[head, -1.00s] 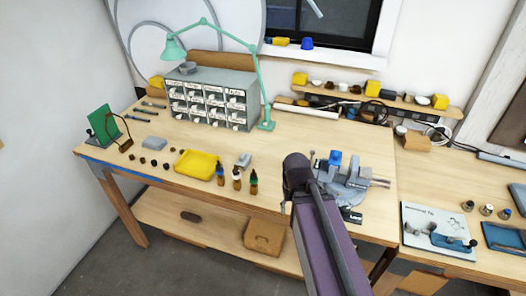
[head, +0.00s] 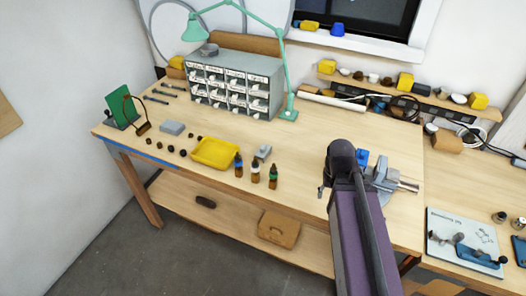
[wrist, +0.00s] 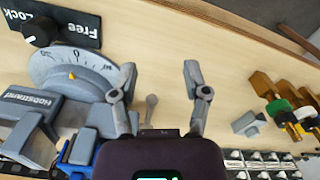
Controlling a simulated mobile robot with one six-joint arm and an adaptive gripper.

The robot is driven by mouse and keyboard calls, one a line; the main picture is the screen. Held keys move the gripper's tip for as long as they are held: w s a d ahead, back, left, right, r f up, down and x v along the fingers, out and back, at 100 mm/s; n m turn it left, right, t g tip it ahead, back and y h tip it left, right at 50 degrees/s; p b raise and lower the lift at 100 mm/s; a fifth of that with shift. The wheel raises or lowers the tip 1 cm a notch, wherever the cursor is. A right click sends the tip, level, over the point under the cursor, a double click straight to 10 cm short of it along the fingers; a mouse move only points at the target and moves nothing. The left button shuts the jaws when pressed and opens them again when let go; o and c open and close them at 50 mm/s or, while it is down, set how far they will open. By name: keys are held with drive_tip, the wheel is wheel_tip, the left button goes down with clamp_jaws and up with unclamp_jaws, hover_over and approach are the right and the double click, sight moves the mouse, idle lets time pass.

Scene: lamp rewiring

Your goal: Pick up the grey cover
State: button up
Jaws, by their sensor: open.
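Two grey pieces on the bench could be the cover, and I cannot tell which. One is a flat grey block (head: 172,128) left of the yellow tray. The other is a small grey piece (head: 263,152) behind the dropper bottles; it also shows in the wrist view (wrist: 248,122), right of my fingers. My gripper (wrist: 158,78) is open and empty above the bench, apart from both pieces. In the head view my own arm hides most of the gripper.
A vise (head: 382,178) with a dial (wrist: 72,75) stands close beside my gripper. Several dropper bottles (head: 255,172) stand near the bench's front edge, by the yellow tray (head: 215,153). A drawer cabinet (head: 233,85) and green lamp (head: 289,113) are behind. Bare bench lies between.

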drive_tip(key=w+a+r+m+p, duration=0.1)
drive_tip(key=w+a+r+p, duration=0.1)
drive_tip(key=w+a, duration=0.35)
drive_tip(key=w+a+r+m+p, duration=0.1)
drive_tip(key=w+a+r+p, duration=0.2)
drive_tip(key=w, duration=0.6)
wheel_tip(320, 180, up, 4)
drive_tip(key=m+p, duration=0.2)
drive_tip(key=p, duration=0.2)
hover_over(263, 146)
drive_tip(key=shift+w+d+f, duration=0.1)
drive_tip(key=shift+w+f, duration=0.1)
drive_tip(key=shift+w, duration=0.05)
wheel_tip(263, 146, down, 9)
drive_tip(key=b, duration=0.9)
drive_tip(key=shift+r, duration=0.2)
drive_tip(key=f+b, duration=0.3)
drive_tip(key=shift+s+f, duration=0.2)
drive_tip(key=shift+s, duration=0.15)
drive_tip(key=shift+f+b, duration=0.9)
drive_tip(key=shift+b, duration=0.2)
